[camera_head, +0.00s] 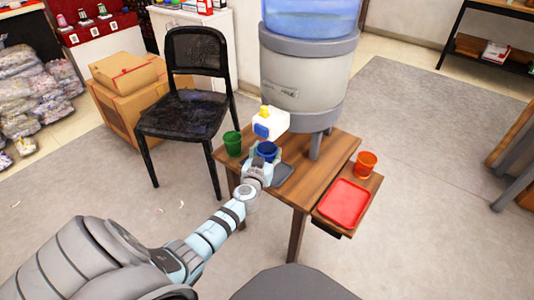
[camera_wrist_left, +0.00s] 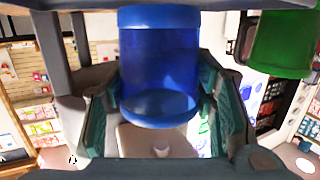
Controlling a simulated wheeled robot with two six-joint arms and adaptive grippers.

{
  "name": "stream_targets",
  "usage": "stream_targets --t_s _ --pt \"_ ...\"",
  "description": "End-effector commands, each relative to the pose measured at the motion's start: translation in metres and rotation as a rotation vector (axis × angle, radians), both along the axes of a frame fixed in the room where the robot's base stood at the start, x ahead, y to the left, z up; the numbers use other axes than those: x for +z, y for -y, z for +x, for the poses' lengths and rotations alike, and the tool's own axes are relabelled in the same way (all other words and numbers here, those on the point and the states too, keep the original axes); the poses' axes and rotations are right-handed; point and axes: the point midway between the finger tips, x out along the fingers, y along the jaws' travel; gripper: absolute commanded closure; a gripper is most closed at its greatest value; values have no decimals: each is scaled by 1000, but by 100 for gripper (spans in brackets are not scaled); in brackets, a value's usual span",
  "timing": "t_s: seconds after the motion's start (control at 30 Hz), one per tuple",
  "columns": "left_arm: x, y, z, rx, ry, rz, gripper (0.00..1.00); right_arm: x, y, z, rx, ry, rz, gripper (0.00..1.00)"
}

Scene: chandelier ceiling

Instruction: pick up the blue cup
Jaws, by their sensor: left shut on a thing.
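The blue cup (camera_head: 267,149) is at the end of my left arm in the head view, near the front edge of the wooden table. My left gripper (camera_head: 263,165) is shut on it. In the left wrist view the blue cup (camera_wrist_left: 158,65) sits between the two fingers of the left gripper (camera_wrist_left: 162,110), with a finger at each side. I cannot tell whether the cup touches the tabletop. My right gripper is in neither view.
A green cup (camera_head: 233,143) stands left of the blue cup. A white jug (camera_head: 270,123) with a yellow cap is just behind. A large water dispenser (camera_head: 306,75) stands on the wooden table (camera_head: 318,178). An orange cup (camera_head: 365,165) and red tray (camera_head: 343,203) are at right. A black chair (camera_head: 190,110) is left.

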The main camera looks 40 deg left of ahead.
Motion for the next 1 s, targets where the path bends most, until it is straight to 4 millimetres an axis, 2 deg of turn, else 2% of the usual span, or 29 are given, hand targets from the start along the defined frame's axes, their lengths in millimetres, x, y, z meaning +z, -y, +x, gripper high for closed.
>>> stream_targets --t_s 0.1,0.27,0.47,0.67,1.0 --pt "11 0 0 0 1 0 84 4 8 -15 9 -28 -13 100" --pt "24 0 0 0 1 -1 84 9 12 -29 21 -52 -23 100" --pt "22 9 -19 -1 -1 0 84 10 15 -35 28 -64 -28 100" --pt "22 22 -49 -1 -1 -2 84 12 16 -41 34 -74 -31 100" --pt "20 49 -111 -1 -2 -1 84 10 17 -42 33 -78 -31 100"
